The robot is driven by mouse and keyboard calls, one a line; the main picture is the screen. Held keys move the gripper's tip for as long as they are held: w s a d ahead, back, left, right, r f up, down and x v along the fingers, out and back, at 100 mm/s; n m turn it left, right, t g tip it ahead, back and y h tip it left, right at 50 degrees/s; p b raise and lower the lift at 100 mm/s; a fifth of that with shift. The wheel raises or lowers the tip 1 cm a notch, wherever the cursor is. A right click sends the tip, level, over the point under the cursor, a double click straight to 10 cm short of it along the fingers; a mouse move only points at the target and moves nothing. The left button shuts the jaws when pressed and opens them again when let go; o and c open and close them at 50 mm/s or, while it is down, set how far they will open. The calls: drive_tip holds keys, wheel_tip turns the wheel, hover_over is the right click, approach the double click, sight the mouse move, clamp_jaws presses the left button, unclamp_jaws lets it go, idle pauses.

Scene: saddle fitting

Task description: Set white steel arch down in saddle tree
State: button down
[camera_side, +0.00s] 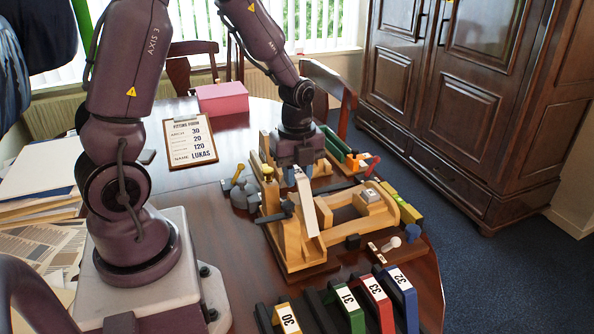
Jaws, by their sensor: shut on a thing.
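My gripper (299,176) is at the middle of the table, pointing down over the wooden saddle tree (345,235). It is shut on the white steel arch (307,206), whose pale, slanted strip hangs below the fingers at the left part of the tree. The gripper hides the top of the arch. I cannot tell from this view whether the arch touches the wood. The tree is a light wooden frame on a base, with curved side pieces reaching to the right.
Coloured numbered arches, yellow (289,318), green (347,304), red (377,297) and blue (403,291), stand at the front edge. Grey weights (240,196) sit left of the tree. A green tray (336,143) lies behind. A clipboard (190,141) and pink box (222,98) are further back.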

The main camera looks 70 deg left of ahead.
sight(295, 198)
drive_tip(key=shift+f, duration=2.55)
idle(1.0)
drive_tip(key=shift+s+f, duration=0.2)
drive_tip(key=shift+f, duration=0.6)
idle(1.2)
drive_tip(key=shift+a, duration=0.1)
drive_tip(key=c, duration=1.1)
unclamp_jaws()
drive_tip(key=shift+c, duration=0.7)
drive_tip(key=shift+r, duration=1.15)
drive_tip(key=shift+o, duration=1.1)
drive_tip(key=shift+r, duration=0.25)
drive_tip(key=shift+w+r, duration=0.15)
drive_tip(key=shift+r, duration=1.05)
